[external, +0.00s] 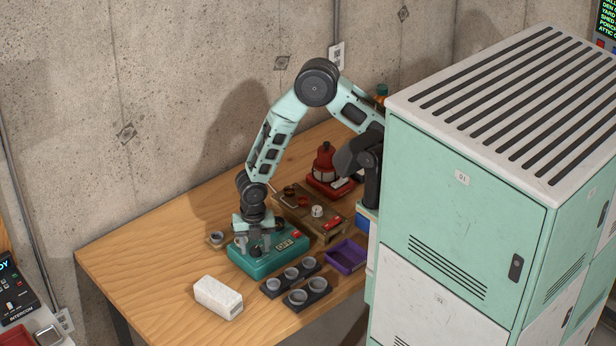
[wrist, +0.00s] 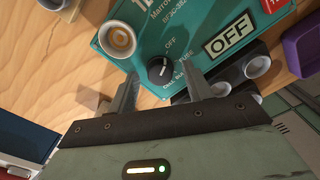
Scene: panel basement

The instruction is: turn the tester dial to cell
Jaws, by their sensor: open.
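The teal tester (external: 262,262) sits on the wooden table, and its top fills much of the wrist view (wrist: 203,58). Its black round dial (wrist: 160,70) lies below an OFF mark. The white mark on the dial appears to point toward OFF. The display plate (wrist: 230,35) reads OFF. My gripper (wrist: 159,82) is open, with one finger on each side of the dial and nothing held. In the external view my gripper (external: 260,243) is pointed down over the tester and hides the dial.
A black holder (external: 297,281) with several grey cups is in front of the tester. A white block (external: 217,297) lies at front left, a purple tray (external: 346,257) at right. A wooden stand (external: 308,215) and a red device (external: 325,172) are behind. Table's left is clear.

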